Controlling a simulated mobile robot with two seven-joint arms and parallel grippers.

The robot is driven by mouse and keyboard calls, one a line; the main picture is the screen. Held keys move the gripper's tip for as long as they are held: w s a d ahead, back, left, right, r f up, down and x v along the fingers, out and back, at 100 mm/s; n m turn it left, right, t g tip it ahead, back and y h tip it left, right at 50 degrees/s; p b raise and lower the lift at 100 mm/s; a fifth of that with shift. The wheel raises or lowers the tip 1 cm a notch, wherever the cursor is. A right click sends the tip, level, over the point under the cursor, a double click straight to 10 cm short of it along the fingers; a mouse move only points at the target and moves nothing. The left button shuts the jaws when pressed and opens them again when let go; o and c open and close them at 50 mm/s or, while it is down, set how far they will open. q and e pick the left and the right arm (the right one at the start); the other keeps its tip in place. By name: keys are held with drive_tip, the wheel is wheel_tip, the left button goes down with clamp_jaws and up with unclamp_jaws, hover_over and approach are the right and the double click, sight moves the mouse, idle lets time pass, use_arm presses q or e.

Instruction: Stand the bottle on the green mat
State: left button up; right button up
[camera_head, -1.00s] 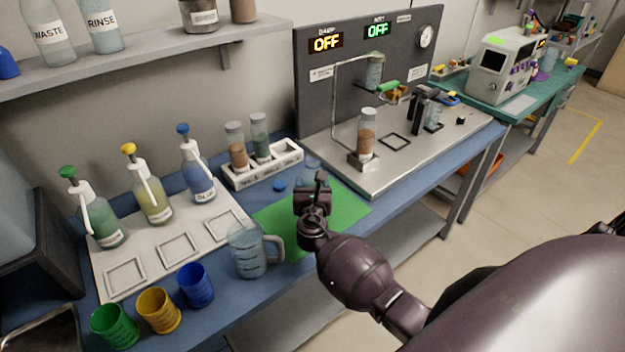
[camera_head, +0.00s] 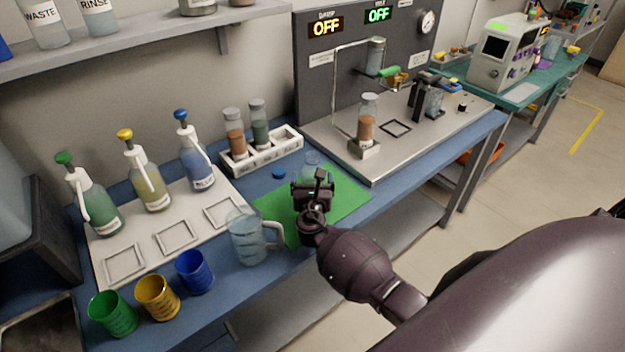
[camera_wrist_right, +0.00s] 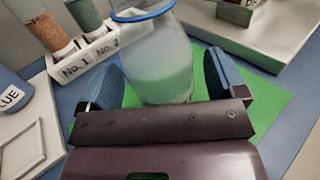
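The bottle is a clear vessel with a blue rim and pale greenish-white contents; it shows large in the right wrist view (camera_wrist_right: 158,62) and as a clear top just beyond my right gripper in the head view (camera_head: 312,162). My right gripper (camera_head: 314,186) is above the green mat (camera_head: 348,204). In the wrist view its blue-padded fingers (camera_wrist_right: 163,80) stand on either side of the bottle, with a gap at the right finger. The bottle's base is hidden by the gripper, so I cannot tell whether it touches the mat. My left gripper is out of view.
A clear jug (camera_head: 246,238) stands close left of my right gripper. A blue cap (camera_head: 278,173) lies behind the mat. A white rack (camera_head: 262,152) holds two vials at the back. A steel plate (camera_head: 440,130) with apparatus is to the right. Coloured cups stand front left.

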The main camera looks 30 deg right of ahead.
drive_tip(key=shift+r, duration=0.25)
drive_tip(key=v, duration=1.2)
drive_tip(key=shift+f, duration=0.1)
drive_tip(key=s+a+f+m+g+y, duration=0.1)
drive_tip(key=s+f+m+y, duration=0.3)
drive_tip(key=s+m, duration=0.5)
drive_tip(key=s+a+f+m+g+y, duration=0.2)
drive_tip(key=s+f+m+y, duration=0.2)
drive_tip(key=s+m, duration=0.6)
drive_tip(key=m+y, duration=0.1)
drive_tip(key=m, duration=0.8)
drive_tip(key=shift+f+y, duration=0.2)
drive_tip(key=shift+y, duration=0.2)
